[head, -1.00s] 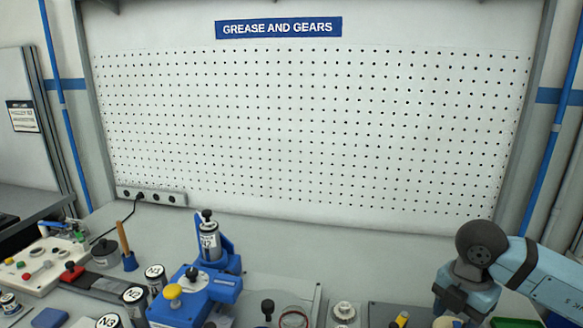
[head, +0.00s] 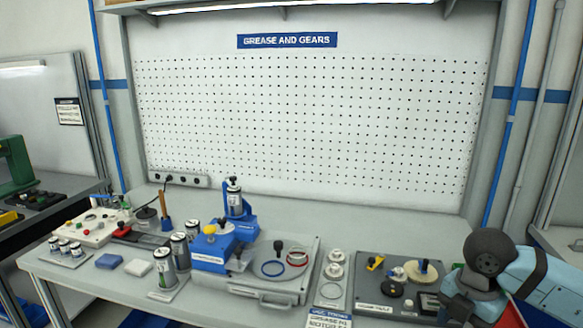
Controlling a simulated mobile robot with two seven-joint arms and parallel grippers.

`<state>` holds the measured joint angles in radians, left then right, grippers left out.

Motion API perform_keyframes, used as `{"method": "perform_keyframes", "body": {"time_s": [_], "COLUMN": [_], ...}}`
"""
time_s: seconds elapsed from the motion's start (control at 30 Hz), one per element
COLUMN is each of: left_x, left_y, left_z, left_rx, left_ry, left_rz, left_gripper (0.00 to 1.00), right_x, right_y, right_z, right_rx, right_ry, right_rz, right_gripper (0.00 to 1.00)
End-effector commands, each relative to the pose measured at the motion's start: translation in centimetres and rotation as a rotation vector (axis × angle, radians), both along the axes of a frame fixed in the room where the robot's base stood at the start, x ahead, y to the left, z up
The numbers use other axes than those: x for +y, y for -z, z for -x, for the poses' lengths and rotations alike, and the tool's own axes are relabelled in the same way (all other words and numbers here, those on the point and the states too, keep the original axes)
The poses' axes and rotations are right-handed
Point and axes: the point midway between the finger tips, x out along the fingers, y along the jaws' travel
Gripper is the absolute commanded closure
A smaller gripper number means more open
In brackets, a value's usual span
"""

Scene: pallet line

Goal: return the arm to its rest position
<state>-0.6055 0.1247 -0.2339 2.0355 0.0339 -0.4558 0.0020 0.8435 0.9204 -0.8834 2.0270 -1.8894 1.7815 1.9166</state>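My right arm comes in from the right edge of the head view, with a dark grey joint and light blue links. My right gripper (head: 456,300) is low at the right, by the right end of the grey gear board (head: 385,274). Its fingers are small and partly hidden by the arm, so I cannot tell whether they are open or shut. No held object shows clearly. My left arm and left gripper are not in view.
On the bench (head: 300,208) stand a blue dispenser (head: 212,245) with a can, several loose cans, a case (head: 310,262) with rings, and a control box (head: 95,228) at left. The back strip below the pegboard (head: 310,120) is clear.

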Motion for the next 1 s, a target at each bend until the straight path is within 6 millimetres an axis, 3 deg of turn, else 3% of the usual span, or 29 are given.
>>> {"method": "perform_keyframes", "body": {"time_s": [0.03, 0.1, 0.27, 0.4, 0.53, 0.67, 0.77, 0.87, 1.0], "left_x": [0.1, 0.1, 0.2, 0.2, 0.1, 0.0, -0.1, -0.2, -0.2], "left_y": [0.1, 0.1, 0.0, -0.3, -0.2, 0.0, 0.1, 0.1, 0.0], "left_z": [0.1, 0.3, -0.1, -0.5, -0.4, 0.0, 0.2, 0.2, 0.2], "left_rx": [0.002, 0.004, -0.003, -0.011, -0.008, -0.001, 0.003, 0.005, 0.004], "left_ry": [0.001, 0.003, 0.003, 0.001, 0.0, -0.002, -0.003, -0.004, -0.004], "left_rz": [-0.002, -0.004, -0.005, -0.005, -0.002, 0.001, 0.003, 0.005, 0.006], "left_gripper": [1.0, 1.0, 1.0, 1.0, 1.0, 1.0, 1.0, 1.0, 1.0], "right_x": [2.3, 4.9, 11.7, 17.8, 21.9, 22.5, 21.0, 18.5, 14.8], "right_y": [1.5, 2.5, 3.9, 3.4, 1.5, 0.6, 2.1, 6.0, 14.3], "right_z": [0.9, 1.9, 4.7, 7.3, 8.4, 7.2, 5.7, 4.8, 6.5], "right_rx": [0.033, 0.059, 0.097, 0.076, -0.033, -0.216, -0.364, -0.484, -0.537], "right_ry": [-0.062, -0.135, -0.283, -0.34, -0.234, 0.062, 0.392, 0.768, 1.252], "right_rz": [-0.093, -0.22, -0.584, -1.009, -1.451, -1.774, -1.886, -1.862, -1.63], "right_gripper": [0.47, 0.47, 0.47, 0.47, 0.47, 0.47, 0.47, 0.47, 0.47]}}
